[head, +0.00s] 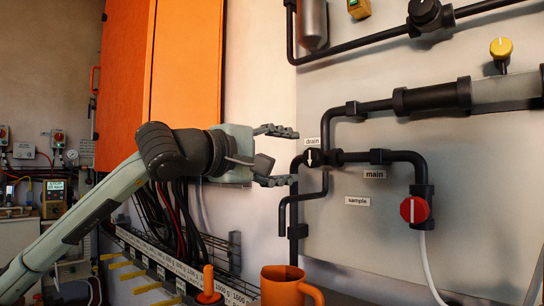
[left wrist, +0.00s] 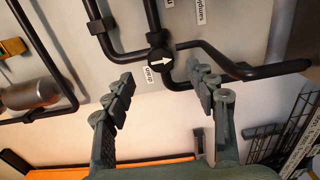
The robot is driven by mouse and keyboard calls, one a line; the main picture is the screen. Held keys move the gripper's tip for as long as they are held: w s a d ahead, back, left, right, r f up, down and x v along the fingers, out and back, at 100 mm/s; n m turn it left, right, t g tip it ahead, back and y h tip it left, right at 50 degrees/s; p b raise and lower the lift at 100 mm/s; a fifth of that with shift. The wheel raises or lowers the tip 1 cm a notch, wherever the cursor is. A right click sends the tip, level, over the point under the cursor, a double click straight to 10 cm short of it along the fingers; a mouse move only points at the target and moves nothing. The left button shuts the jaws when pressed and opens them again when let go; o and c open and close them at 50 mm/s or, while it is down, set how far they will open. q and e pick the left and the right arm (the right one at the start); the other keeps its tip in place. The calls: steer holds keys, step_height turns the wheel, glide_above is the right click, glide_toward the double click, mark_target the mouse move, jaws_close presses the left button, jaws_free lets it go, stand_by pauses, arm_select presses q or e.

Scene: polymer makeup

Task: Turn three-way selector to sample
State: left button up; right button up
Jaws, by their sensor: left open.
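The three-way selector (head: 314,158) is a round black hub with a white arrow on dark piping on the grey panel. It also shows in the left wrist view (left wrist: 160,60), where its arrow points right. The label "drain" (head: 312,141) is above it, "main" (head: 374,174) to its right, and "sample" (head: 357,201) at lower right. My left gripper (head: 294,157) is open and empty. Its fingers point at the selector, one above and one below its level, apparently short of it. In the wrist view the hub lies just beyond the gap between the fingertips (left wrist: 162,74). My right gripper is out of view.
A red knob (head: 413,209) and a yellow knob (head: 501,47) are on the piping at right. An orange mug (head: 284,285) stands below the selector. An orange cabinet (head: 185,60) is behind my left arm. A wire rack (head: 215,250) is below the gripper.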

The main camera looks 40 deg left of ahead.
arm_select(q)
steer(key=shift+s+a, duration=0.15)
steer(key=shift+s, duration=1)
steer(key=shift+s+a, duration=0.1)
steer(key=shift+s, duration=1)
